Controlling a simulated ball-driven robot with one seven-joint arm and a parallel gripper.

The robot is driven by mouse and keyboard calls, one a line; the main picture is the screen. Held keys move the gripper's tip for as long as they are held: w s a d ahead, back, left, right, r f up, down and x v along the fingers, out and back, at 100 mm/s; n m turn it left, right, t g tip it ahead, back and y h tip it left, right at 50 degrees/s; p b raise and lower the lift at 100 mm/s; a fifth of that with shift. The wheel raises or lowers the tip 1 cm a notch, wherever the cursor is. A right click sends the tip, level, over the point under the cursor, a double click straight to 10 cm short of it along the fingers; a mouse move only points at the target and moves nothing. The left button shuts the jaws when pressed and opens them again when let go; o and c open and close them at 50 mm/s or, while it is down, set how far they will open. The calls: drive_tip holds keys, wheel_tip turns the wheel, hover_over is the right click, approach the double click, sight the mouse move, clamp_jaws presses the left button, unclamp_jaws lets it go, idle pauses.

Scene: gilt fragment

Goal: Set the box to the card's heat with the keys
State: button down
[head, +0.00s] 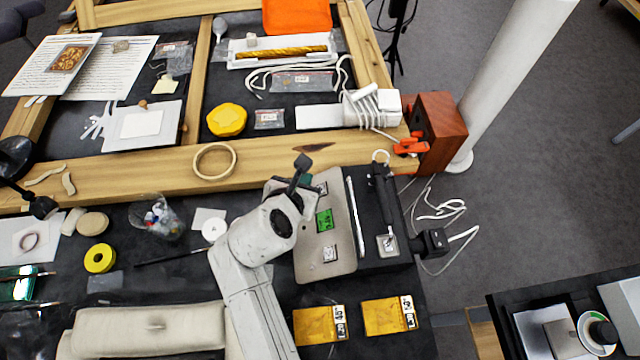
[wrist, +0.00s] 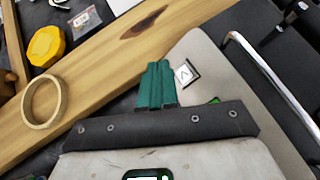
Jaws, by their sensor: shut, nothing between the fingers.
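The box (head: 342,262) has a pale grey-beige top with a small green display (head: 324,219) in its middle; I cannot read the display. A white key (head: 321,188) is at its far end and another (head: 330,253) at its near end. In the wrist view the far key (wrist: 187,73) bears an arrow-like mark. My gripper (wrist: 157,66) is shut and empty, its green fingers together just left of that key. I cannot tell whether they touch the box. Only a sliver of the display (wrist: 214,101) shows there. I cannot make out which paper is the card.
Two yellow packets (head: 318,326) (head: 384,317) with black-and-white labels lie nearer than the box. A metal bar (head: 355,218) runs along its right side, beside a dark tool (head: 381,193). A wooden frame beam (head: 255,157) lies beyond, with a tan ring (head: 214,146) on it.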

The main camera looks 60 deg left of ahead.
drive_tip(key=shift+s+a+r, duration=0.15)
drive_tip(key=shift+s+r, duration=0.15)
drive_tip(key=shift+r, duration=0.25)
drive_tip(key=shift+s+a+r, duration=0.15)
drive_tip(key=shift+s+r, duration=0.15)
drive_tip(key=shift+r, duration=0.2)
